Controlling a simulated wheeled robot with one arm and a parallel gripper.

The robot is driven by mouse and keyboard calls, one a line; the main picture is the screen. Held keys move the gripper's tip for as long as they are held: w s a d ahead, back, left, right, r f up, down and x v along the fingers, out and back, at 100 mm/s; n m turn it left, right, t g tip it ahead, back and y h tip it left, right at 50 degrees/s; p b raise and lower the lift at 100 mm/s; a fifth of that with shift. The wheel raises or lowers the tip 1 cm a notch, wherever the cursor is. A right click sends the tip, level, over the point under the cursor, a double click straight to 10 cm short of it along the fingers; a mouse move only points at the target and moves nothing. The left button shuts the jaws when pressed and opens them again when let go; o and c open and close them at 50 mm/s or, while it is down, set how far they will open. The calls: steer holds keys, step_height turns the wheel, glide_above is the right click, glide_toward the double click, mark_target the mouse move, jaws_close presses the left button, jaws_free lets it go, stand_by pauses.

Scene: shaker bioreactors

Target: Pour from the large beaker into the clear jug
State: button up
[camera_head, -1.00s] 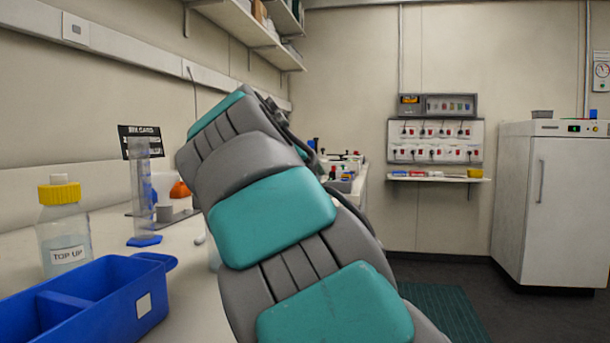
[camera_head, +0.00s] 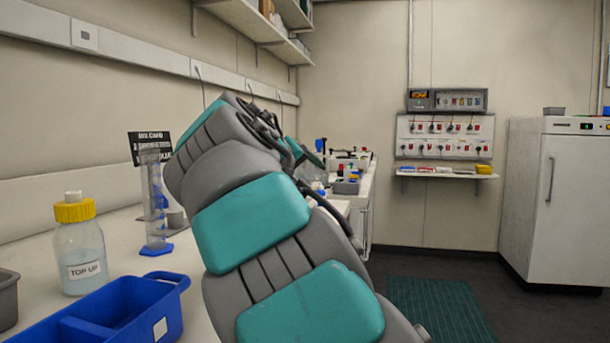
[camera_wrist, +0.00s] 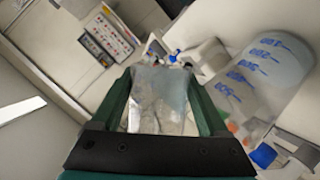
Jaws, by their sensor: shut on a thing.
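My gripper (camera_wrist: 166,108) shows in the wrist view, its two green fingers shut on a clear, greyish vessel (camera_wrist: 160,88), which I take to be the large beaker. The held vessel's level of contents is not clear. To the right of the fingers is a large translucent vessel with blue graduation marks (camera_wrist: 262,70); it looks like the clear jug, though I cannot be sure. It appears apart from the held vessel, and the picture is strongly tilted.
A blue tray (camera_head: 172,315), a yellow-capped "TOP UP" bottle (camera_head: 80,255) and a tall measuring cylinder with a blue foot (camera_head: 156,205) stand on the left bench. A grey container (camera_head: 8,300) is at the left edge. Floor on the right is open before a white cabinet (camera_head: 565,200).

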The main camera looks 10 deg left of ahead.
steer(key=shift+s+r+n+h+p, duration=0.1)
steer(key=shift+r+n+h+p, duration=0.15)
steer(key=shift+n+h+p, duration=0.6)
steer(key=shift+r+y+p, duration=0.15)
steer(key=shift+y+p, duration=0.1)
steer(key=shift+p, duration=0.25)
steer(key=shift+a+r+n+t+h, duration=0.1)
steer(key=shift+r+n+t+h, duration=0.2)
steer(key=shift+n+h, duration=0.55)
steer(key=shift+a+r+n, duration=0.15)
steer(key=shift+r+n, duration=0.1)
steer(key=shift+n, duration=0.45)
steer(key=shift+a+r+n+h, duration=0.2)
steer(key=shift+n+h, duration=0.15)
steer(key=shift+n, duration=0.25)
steer(key=shift+t, duration=0.3)
steer(key=shift+a+r+n, duration=0.1)
steer(key=shift+n, duration=0.2)
steer(key=shift+r+n+h, duration=0.1)
steer(key=shift+n+h, duration=0.2)
